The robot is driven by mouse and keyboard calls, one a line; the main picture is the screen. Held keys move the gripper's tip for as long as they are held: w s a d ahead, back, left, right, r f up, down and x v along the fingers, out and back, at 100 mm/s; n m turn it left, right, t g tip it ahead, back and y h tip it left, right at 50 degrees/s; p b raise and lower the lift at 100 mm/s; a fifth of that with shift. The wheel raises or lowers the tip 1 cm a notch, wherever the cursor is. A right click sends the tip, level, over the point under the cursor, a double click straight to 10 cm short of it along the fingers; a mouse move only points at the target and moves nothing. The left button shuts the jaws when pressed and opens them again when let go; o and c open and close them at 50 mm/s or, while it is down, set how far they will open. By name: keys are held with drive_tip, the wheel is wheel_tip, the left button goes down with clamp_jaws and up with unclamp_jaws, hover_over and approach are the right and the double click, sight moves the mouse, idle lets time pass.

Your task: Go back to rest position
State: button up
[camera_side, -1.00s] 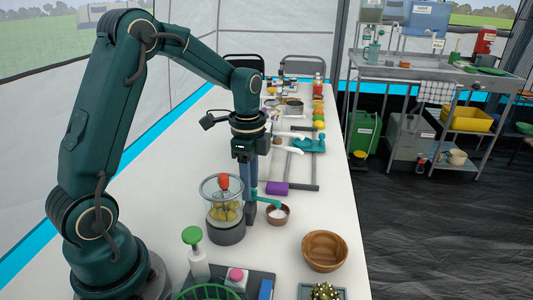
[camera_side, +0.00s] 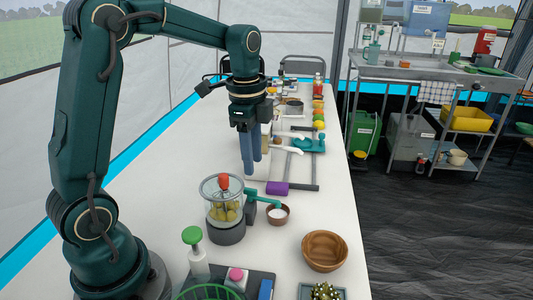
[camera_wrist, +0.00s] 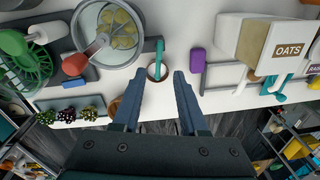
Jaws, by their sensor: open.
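My gripper (camera_side: 251,168) is open and empty, pointing down above the white table (camera_side: 180,190). In the wrist view its two blue fingers (camera_wrist: 160,78) are spread apart with nothing between them. Below it in the side view stands a clear-bowled appliance (camera_side: 225,212) with a red knob and yellow pieces inside. A small brown bowl (camera_side: 278,214) with white contents sits just right of it, with a teal handle (camera_side: 263,199) reaching over its rim. The fingers are clear of both.
A purple block (camera_side: 277,188) lies behind the small bowl. A wooden bowl (camera_side: 325,255) and a green-topped bottle (camera_side: 194,255) stand in front. An oats box (camera_wrist: 270,45) shows in the wrist view. Several items line the table's far end.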

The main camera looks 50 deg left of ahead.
drive_tip(key=s+d+r+n+t, duration=0.1)
drive_tip(key=s+d+n+t, duration=0.1)
drive_tip(key=s+d+n, duration=0.2)
drive_tip(key=s+d+r+n+t, duration=0.1)
drive_tip(key=s+d+n+t, duration=0.1)
drive_tip(key=s+d+n, duration=0.2)
drive_tip(key=s+n, duration=0.3)
drive_tip(key=s, duration=0.2)
drive_tip(key=shift+d+r+t, duration=0.15)
drive_tip(key=shift+r+t, duration=0.05)
drive_tip(key=shift+t, duration=0.2)
drive_tip(key=shift+s, duration=0.1)
